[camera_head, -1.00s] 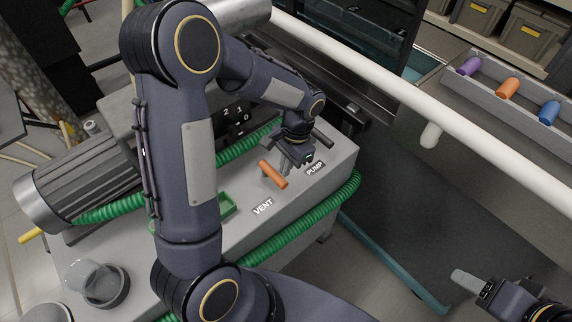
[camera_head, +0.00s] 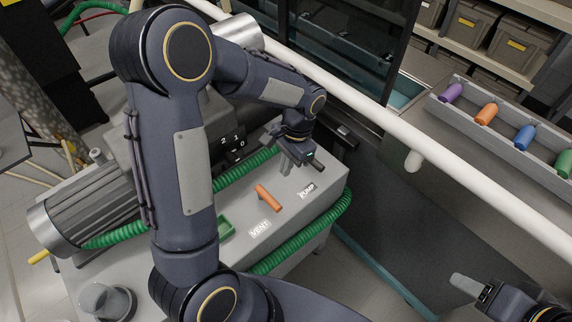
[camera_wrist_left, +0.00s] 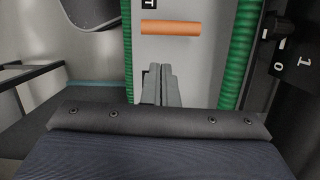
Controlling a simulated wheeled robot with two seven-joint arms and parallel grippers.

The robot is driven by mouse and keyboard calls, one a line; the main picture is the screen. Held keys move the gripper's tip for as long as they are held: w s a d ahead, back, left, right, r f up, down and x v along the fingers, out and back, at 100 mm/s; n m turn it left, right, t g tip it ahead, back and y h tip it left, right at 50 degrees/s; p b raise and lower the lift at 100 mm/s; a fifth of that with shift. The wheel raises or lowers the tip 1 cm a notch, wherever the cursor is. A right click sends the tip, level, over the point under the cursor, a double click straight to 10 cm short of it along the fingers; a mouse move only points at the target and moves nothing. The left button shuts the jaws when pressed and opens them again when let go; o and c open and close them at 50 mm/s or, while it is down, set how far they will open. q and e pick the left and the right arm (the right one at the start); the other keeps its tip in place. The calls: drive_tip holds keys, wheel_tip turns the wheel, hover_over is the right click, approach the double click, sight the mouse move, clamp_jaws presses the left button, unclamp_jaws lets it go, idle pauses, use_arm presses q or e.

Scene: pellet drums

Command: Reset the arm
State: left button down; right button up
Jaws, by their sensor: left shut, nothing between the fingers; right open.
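My left arm reaches in from the left over the grey pump bench (camera_head: 290,215). My left gripper (camera_head: 285,168) is shut and empty, near the black handle (camera_head: 316,165) by the PUMP label (camera_head: 307,191). In the left wrist view its closed fingers (camera_wrist_left: 161,72) point toward the orange handle (camera_wrist_left: 171,28), with a gap between them. The orange handle (camera_head: 268,198) lies by the VENT label (camera_head: 260,229), apart from the fingers. My right gripper (camera_head: 468,285) is open and empty at the lower right.
Green hoses (camera_head: 305,235) run along the bench. A finned motor (camera_head: 90,202) and a clear cup (camera_head: 102,299) are at left. A white rail (camera_head: 350,95) crosses the view. A tray (camera_head: 500,130) of coloured bottles is at right. Open floor lies below the rail.

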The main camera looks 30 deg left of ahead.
idle(0.3)
use_arm(q)
drive_tip(key=s+r+n+t+h+b, duration=0.1)
drive_tip(key=s+r+n+t+h, duration=0.1)
drive_tip(key=s, duration=0.6)
drive_tip(key=s+r+n+t+h, duration=0.2)
drive_tip(key=s+r+n+t, duration=0.2)
drive_tip(key=s+r, duration=0.5)
drive_tip(key=shift+s+d+n+t+h+b, duration=0.15)
drive_tip(key=shift+d+n+t+h+b, duration=0.25)
drive_tip(key=shift+t, duration=0.6)
drive_tip(key=shift+a+f, duration=0.1)
